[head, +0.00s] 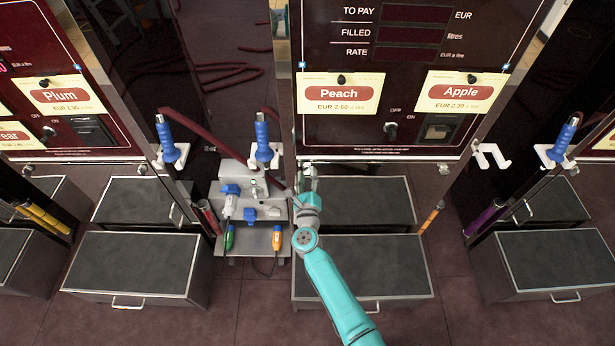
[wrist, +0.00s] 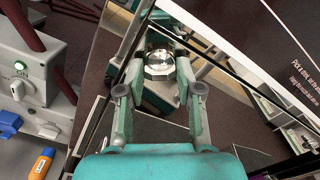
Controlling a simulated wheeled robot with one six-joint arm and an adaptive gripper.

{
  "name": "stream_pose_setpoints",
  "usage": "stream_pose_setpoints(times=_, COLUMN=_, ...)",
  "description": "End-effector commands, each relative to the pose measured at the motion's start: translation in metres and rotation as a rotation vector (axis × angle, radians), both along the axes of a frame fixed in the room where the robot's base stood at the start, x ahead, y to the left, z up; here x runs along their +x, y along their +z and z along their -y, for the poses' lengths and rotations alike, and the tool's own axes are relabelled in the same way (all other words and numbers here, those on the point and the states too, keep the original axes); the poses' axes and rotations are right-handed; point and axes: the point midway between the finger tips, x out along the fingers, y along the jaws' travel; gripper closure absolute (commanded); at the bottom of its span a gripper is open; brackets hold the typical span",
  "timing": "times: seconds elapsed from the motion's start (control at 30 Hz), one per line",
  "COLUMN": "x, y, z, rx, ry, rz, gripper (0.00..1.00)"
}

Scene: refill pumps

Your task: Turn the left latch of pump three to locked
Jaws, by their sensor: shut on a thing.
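The pump (head: 420,140) with Peach and Apple signs stands at the centre right; no pump number is readable. My gripper (head: 307,180) is at its lower left corner. In the wrist view my gripper (wrist: 158,72) has its two fingers on either side of a silver, round, faceted knob, which I take to be the left latch (wrist: 158,62). The fingers are shut on it. In the head view my gripper mostly hides this latch. A similar small silver latch (head: 444,169) shows under the pump's right side. I cannot tell which way the held latch is turned.
A grey box with blue fittings (head: 250,195) stands just left of my gripper, with a green lamp (wrist: 20,66) and an orange-topped plug (wrist: 43,162). Blue-handled nozzles (head: 263,140) hang beside the pump. Dark drawers (head: 362,292) sit below. Floor is open in front.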

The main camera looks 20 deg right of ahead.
Motion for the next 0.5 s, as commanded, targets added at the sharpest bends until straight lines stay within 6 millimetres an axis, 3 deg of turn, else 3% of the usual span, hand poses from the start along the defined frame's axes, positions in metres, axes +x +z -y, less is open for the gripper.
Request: stream_pose_setpoints(times=0.5, x=0.0004, y=-0.0006, z=-0.0008, rx=-0.466, ry=0.0, rz=-0.152, gripper=1.0)
